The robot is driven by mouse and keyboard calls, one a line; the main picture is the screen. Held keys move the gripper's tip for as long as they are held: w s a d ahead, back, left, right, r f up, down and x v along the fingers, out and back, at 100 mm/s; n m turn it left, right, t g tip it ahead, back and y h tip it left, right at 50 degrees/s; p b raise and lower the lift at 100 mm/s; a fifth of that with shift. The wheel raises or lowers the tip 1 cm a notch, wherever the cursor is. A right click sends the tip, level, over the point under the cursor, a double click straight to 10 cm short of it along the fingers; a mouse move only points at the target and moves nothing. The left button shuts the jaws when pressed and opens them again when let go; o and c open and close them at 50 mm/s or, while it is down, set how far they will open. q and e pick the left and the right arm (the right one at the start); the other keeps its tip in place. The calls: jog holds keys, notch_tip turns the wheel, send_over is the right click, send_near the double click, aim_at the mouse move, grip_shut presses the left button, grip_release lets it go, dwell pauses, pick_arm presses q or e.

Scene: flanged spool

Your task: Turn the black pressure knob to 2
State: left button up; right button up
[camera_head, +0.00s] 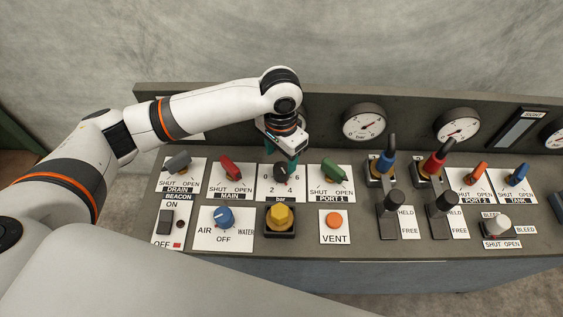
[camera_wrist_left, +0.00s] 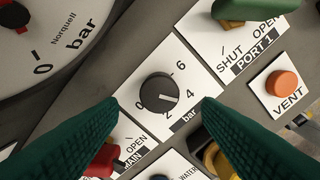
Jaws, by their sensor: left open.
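The black pressure knob (camera_wrist_left: 158,92) sits on a white plate marked 0, 2, 4, 6 and "bar". Its white pointer mark faces right and slightly down, close to the 4. In the head view the knob (camera_head: 282,172) is partly covered by my left gripper (camera_head: 286,157), which reaches down over it from behind. In the left wrist view my left gripper (camera_wrist_left: 161,101) is open, with one green finger on each side of the knob and gaps between. I see no contact. My right gripper is not in view.
The green PORT 1 handle (camera_head: 333,172) and red MAIN handle (camera_head: 231,169) flank the knob. A yellow knob (camera_head: 281,216) stands just in front. The orange VENT button (camera_head: 334,219) is front right. A gauge (camera_head: 364,122) is on the back panel.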

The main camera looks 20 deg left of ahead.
aim_at(281, 168)
pick_arm(q)
notch_tip(281, 168, down, 4)
jog(key=shift+w+f, duration=0.1)
jog(key=shift+f, duration=0.3)
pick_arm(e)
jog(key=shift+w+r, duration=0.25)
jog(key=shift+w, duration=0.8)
pick_arm(q)
jog(key=c, duration=1)
jog(key=shift+r, duration=0.1)
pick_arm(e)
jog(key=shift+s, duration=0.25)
pick_arm(q)
jog(key=shift+p, duration=0.3)
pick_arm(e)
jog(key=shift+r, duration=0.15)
